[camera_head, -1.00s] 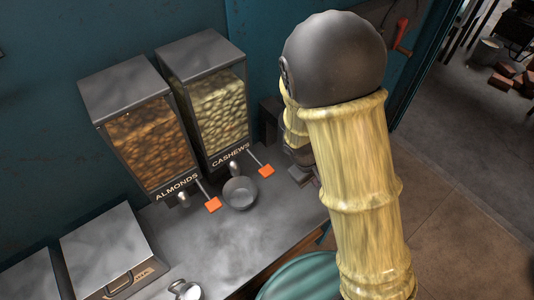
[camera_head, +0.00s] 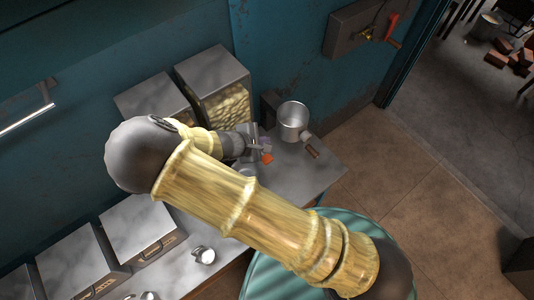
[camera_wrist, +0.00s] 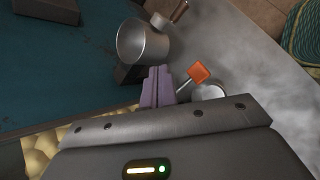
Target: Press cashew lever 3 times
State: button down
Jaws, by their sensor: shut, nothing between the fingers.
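The cashew dispenser (camera_head: 214,72) stands against the teal wall in the head view, its lower front hidden by my arm. Its lever has an orange paddle (camera_head: 267,158), which also shows in the wrist view (camera_wrist: 199,72) on a thin rod. My gripper (camera_head: 265,143) is at the dispenser's front, beside the lever. In the wrist view its purple fingers (camera_wrist: 157,86) are shut and empty, just left of the paddle. I cannot tell whether they touch the lever. A small metal bowl (camera_wrist: 211,92) shows partly behind the gripper body.
A metal pot with a handle (camera_head: 292,121) stands on a dark block right of the dispenser. The almond dispenser (camera_head: 150,96) is to the left, mostly hidden. Metal boxes (camera_head: 138,228) and a small jug (camera_head: 203,255) line the front left counter.

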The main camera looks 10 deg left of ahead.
aim_at(266, 159)
jog(key=shift+f, duration=0.15)
notch_tip(266, 159, down, 8)
jog(key=b, duration=0.5)
jog(key=shift+b, duration=0.35)
jog(key=shift+f, duration=0.3)
jog(key=shift+b, duration=0.3)
dwell(1.2)
jog(key=shift+f+b, duration=0.4)
jog(key=shift+f+b, duration=1.2)
jog(key=shift+f, duration=0.1)
dwell(1.5)
jog(key=shift+r, duration=0.15)
jog(key=shift+r+p, duration=1.1)
jog(key=shift+r, duration=0.5)
